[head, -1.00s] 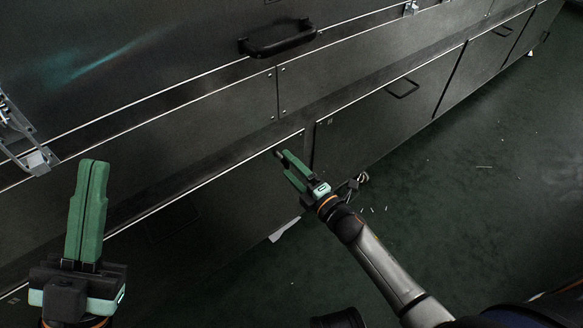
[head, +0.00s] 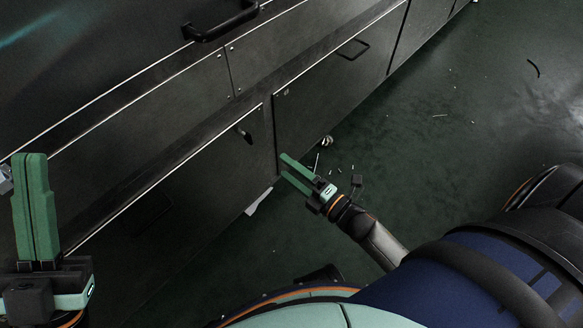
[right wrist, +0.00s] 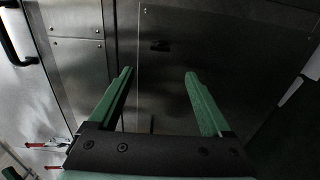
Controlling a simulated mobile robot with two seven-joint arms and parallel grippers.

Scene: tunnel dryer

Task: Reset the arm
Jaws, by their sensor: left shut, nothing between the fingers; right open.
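My left gripper (head: 34,158) is at the left edge of the head view, pointing up in the picture, with its two green fingers pressed together and nothing between them. My right gripper (head: 284,165) is near the middle of the head view, in front of the dryer's lower panels. Its green fingers are apart and empty. In the right wrist view the open fingers (right wrist: 158,76) point toward a dark panel with a small dark latch (right wrist: 160,46). No object is held by either gripper.
The dark dryer wall (head: 150,105) runs diagonally across the left and top. A black bar handle (head: 222,22) and a smaller handle (head: 353,49) stick out from it. The dark green floor (head: 450,150) to the right is mostly clear, with small scattered debris.

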